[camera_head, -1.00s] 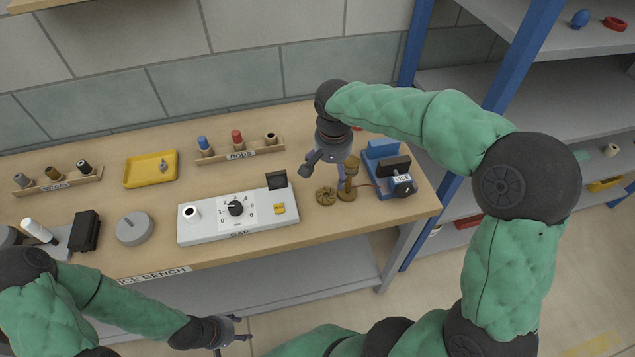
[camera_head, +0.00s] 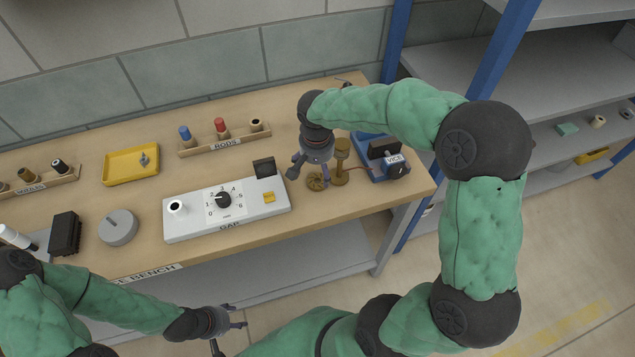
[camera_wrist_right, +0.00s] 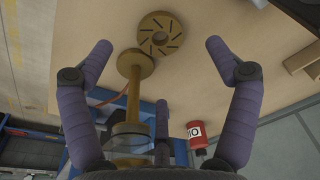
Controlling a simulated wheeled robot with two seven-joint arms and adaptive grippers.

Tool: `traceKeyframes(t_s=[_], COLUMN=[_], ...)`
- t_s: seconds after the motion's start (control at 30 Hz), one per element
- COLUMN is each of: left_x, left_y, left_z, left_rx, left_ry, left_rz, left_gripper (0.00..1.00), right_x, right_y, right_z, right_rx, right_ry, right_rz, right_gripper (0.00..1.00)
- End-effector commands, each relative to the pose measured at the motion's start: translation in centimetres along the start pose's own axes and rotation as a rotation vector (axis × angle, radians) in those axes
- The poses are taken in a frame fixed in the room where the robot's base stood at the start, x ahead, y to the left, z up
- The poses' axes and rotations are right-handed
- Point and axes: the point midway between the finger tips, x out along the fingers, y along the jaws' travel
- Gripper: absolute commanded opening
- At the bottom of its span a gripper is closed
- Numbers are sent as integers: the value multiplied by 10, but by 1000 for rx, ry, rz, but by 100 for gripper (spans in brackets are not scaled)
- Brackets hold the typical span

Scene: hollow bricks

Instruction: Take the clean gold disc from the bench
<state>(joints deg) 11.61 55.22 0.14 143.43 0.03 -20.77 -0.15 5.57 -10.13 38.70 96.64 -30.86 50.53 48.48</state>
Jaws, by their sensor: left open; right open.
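The gold disc (camera_head: 316,182) lies flat on the bench (camera_head: 140,220), beside a brass post with a round top (camera_head: 342,160). In the right wrist view the disc (camera_wrist_right: 160,33) shows dark radial slots and a centre hole, and the post (camera_wrist_right: 134,68) stands close to it. My right gripper (camera_head: 308,172) is open and empty, just above and beside the disc; its fingers (camera_wrist_right: 165,80) are spread in the wrist view, with the disc beyond them. My left gripper (camera_head: 236,318) is open and empty, low in front of the bench.
A grey GAP device (camera_head: 228,208) with a dial is to the left. Shelving (camera_head: 480,90) stands at right.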

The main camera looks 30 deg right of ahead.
Motion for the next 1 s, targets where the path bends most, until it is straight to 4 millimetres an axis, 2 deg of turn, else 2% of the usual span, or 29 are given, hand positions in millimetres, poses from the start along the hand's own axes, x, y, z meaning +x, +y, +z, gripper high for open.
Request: traceKeyframes(t_s=[0.1,0.3,0.43,0.67,0.7,0.93,1.0], left_x=[9,17,18,18,18,18,18], left_y=[-3,-6,-6,-6,-6,-6,-6], left_z=[0,-1,-1,-1,-1,-1,-1], left_rx=[0,0,0,0,0,0,0], left_ry=[0,0,0,0,0,0,0], left_rz=[0,0,0,0,0,0,0], left_gripper=[55,55,55,55,55,55,55], right_x=[25,54,62,62,62,62,62], right_y=[0,0,0,0,0,0,0], right_z=[2,1,0,0,0,0,0], right_rx=[0,0,-1,-1,-1,-1,0], right_ry=[-5,-2,-2,-1,-1,-1,0], right_rz=[2,1,0,0,0,0,0], right_gripper=[89,89,89,89,86,21,20])
